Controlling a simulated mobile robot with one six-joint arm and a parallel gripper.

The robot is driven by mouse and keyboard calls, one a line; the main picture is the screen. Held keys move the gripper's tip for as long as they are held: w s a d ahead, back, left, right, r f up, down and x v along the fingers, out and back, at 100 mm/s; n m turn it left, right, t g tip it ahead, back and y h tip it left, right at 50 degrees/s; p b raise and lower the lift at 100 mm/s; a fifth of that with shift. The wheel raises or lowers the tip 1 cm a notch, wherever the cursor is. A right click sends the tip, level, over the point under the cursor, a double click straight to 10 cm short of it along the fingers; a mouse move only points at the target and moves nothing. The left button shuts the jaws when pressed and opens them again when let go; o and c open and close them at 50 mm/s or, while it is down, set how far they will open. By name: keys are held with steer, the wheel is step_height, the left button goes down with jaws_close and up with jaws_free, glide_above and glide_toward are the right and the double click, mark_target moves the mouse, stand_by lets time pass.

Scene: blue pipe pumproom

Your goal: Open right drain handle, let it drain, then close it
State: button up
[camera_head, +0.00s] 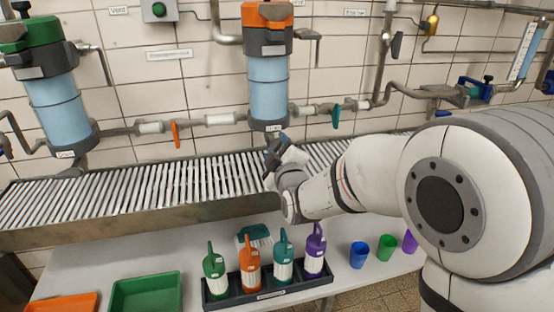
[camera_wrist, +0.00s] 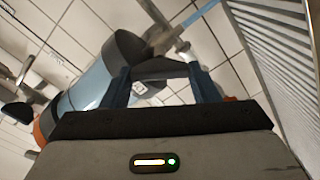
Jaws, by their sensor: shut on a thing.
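The right filter (camera_head: 268,95) has an orange cap, a clear blue body and a dark base. It hangs on the tiled wall above the slatted trough. My gripper (camera_head: 277,150) is directly under its base, at the drain. In the wrist view my gripper (camera_wrist: 162,90) has its two dark blue fingers around a dark grey piece, the right drain handle (camera_wrist: 160,69), and is shut on it. The metal drain fitting (camera_wrist: 168,42) shows just beyond. The filter's body (camera_wrist: 88,88) is tilted in this view. The fingers mostly hide the handle in the head view.
A green-capped filter (camera_head: 55,100) hangs at the left. An orange lever (camera_head: 175,134) and a teal lever (camera_head: 336,117) sit on the pipes. The slatted trough (camera_head: 110,190) runs below. Several bottles stand in a black tray (camera_head: 270,294) on the table, with cups (camera_head: 359,254) to the right.

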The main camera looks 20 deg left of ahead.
steer(key=n+b, duration=0.2)
steer(key=n, duration=0.1)
steer(key=shift+f+n, duration=0.1)
steer(key=shift+n, duration=0.3)
steer(key=shift+n+b, duration=0.8)
steer(key=shift+n, duration=0.9)
steer(key=o, duration=1)
steer(key=p+v, duration=0.1)
steer(key=v, duration=0.6)
steer(key=shift+s+d, duration=0.15)
steer(key=shift+s, duration=0.2)
